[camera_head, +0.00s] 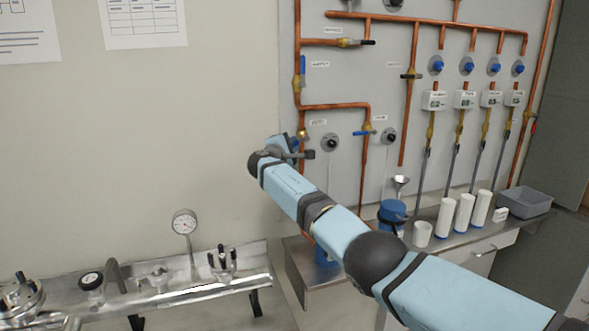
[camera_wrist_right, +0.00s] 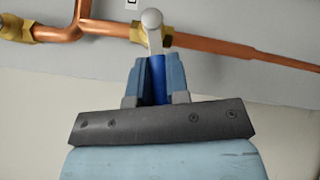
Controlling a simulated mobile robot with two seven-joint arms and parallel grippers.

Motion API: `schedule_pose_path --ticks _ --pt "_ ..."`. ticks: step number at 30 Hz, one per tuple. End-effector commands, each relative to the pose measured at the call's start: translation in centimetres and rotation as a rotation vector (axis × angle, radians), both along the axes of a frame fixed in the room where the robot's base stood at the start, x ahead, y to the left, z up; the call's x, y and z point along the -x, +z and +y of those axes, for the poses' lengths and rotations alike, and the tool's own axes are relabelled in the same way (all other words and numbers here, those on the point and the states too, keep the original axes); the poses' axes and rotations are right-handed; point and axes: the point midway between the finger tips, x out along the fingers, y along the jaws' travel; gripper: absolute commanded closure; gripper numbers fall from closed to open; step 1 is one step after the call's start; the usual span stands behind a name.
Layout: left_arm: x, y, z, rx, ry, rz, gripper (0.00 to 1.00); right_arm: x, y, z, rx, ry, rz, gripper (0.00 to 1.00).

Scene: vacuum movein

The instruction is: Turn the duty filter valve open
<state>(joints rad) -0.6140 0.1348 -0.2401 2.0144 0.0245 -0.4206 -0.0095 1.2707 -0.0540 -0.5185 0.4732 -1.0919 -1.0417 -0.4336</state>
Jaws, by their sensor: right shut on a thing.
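My right gripper (camera_head: 295,142) reaches the brass valve (camera_head: 302,133) on the left vertical copper pipe, beside a small label that seems to read "DUTY". In the right wrist view, my right gripper (camera_wrist_right: 157,78) is shut on the valve's blue handle (camera_wrist_right: 157,80), with a finger on each side. The handle's pale metal lever (camera_wrist_right: 154,35) rises from the brass valve body (camera_wrist_right: 136,33) and lies across the copper pipe in that view. In the head view, the gripper and wrist hide most of the handle. My left gripper is not in view.
Another blue-handled valve (camera_head: 365,132) is close by on the right, its handle level. A valve with an upright blue handle (camera_head: 302,68) is above. Round knobs (camera_head: 330,142) stick out of the panel. A shelf with white cylinders (camera_head: 464,212) and a grey bin (camera_head: 525,202) stands below.

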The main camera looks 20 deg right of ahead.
Motion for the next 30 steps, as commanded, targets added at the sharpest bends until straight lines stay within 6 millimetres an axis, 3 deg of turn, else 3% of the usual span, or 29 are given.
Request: schedule_pose_path --ticks 1,11,17,30 --pt "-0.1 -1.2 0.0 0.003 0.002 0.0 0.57 -0.2 -0.6 0.1 0.02 0.0 -0.001 1.0" --pt "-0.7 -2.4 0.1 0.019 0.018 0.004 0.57 -0.3 -1.1 -0.3 0.161 -0.001 -0.005 1.0" --pt "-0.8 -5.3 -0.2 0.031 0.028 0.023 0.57 -0.3 -2.3 -0.7 0.343 -0.004 -0.013 1.0" --pt "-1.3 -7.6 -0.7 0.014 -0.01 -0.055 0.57 -0.3 -3.6 -2.4 0.762 -0.006 -0.029 1.0"
